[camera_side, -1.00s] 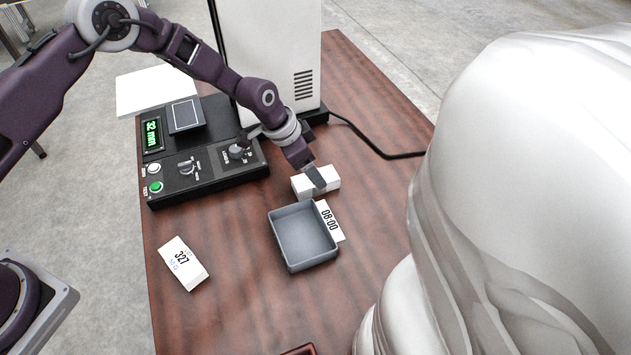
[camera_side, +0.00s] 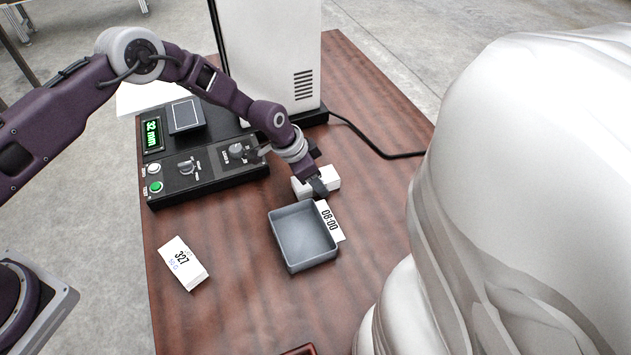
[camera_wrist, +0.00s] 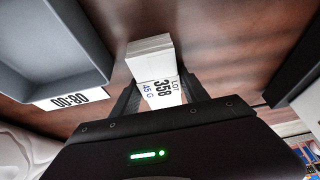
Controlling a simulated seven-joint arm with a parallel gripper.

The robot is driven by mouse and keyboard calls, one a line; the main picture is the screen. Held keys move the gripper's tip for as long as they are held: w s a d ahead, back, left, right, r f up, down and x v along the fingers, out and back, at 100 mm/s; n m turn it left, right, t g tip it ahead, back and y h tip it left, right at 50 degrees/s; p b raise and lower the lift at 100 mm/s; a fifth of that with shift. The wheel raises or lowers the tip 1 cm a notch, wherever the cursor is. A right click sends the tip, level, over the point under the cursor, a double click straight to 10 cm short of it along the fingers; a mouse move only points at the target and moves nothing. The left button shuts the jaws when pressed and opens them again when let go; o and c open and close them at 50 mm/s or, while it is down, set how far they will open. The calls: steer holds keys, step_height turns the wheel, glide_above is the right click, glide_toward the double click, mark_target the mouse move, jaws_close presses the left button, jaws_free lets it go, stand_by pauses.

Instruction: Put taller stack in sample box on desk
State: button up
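A white stack (camera_side: 332,174) stands on the desk behind the grey box. In the wrist view this stack (camera_wrist: 152,61) shows layered sides and a label reading LOT 358, 45 G. Another white stack (camera_side: 184,264), labelled 327, lies at the front left and looks lower. The open grey sample box (camera_side: 304,237) looks empty and also shows in the wrist view (camera_wrist: 60,50). My gripper (camera_side: 318,189) is down at the 358 stack, partly hiding it. In the wrist view its fingers (camera_wrist: 161,88) stand apart on either side of the stack; firm contact is not clear.
An 08:00 card (camera_side: 330,220) lies beside the box. A black control panel (camera_side: 205,170) with a 32 mm display and a tall white cabinet (camera_side: 270,50) stand behind. A large white draped form (camera_side: 530,180) fills the right. The desk's front middle (camera_side: 240,310) is clear.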

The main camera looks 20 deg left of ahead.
mark_target(307, 242)
jaws_close()
steer(key=r, duration=0.9)
steer(key=shift+s+r, duration=0.2)
steer(key=shift+r, duration=0.2)
steer(key=s+d+m+g+h, duration=0.1)
steer(key=s+m+g, duration=0.1)
steer(key=s+m, duration=0.45)
steer(key=s+d+m+g, duration=0.2)
steer(key=s+m+g, duration=0.1)
steer(key=s+m, duration=0.35)
steer(key=f, duration=0.6)
steer(key=s+f, duration=0.1)
steer(key=f, duration=0.2)
steer(key=shift+a, duration=0.1)
